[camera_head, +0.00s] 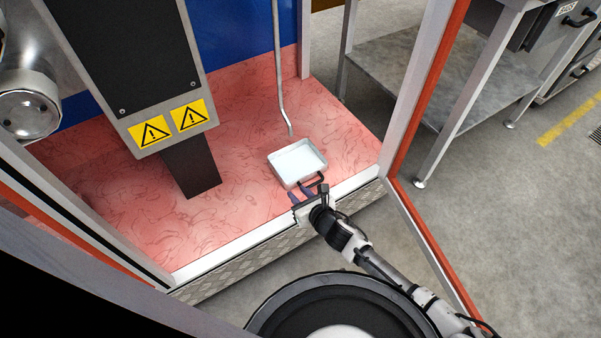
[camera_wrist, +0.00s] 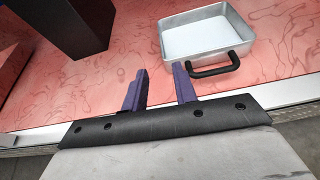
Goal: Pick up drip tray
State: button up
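The drip tray (camera_head: 296,161) is a shallow, pale metal rectangular pan with a black handle (camera_head: 313,181) on its near side. It sits flat on the red marbled floor of the enclosure, close to the front sill. In the wrist view the tray (camera_wrist: 205,38) is at the upper right, and its handle (camera_wrist: 214,68) faces my gripper. My gripper (camera_wrist: 162,80) is open and empty, its two purple fingers apart. It is short of the tray and to the left of the handle in the wrist view. In the head view my gripper (camera_head: 308,193) is just in front of the handle.
A metal pipe (camera_head: 279,75) hangs down just behind the tray. A dark post (camera_head: 190,168) under a panel with warning signs stands to the left. A raised sill (camera_head: 240,243) runs along the front. An orange-edged door frame (camera_head: 425,90) is at the right. Red floor left of the tray is clear.

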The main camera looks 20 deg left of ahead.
jog(key=shift+w+d+f, duration=0.1)
jog(key=shift+w+f, duration=0.25)
jog(key=shift+f, duration=0.05)
jog(key=b+x, duration=0.2)
jog(key=x, duration=0.8)
jog(key=b+x, duration=0.1)
jog(key=x, duration=0.1)
jog(key=shift+s+a+f, duration=0.25)
jog(key=shift+s+a, duration=0.05)
jog(key=shift+s, duration=0.05)
jog(key=shift+w+a+f, duration=0.2)
jog(key=shift+w+a, duration=0.25)
jog(key=shift+w, duration=0.05)
grip_shut()
jog(key=shift+r, duration=0.1)
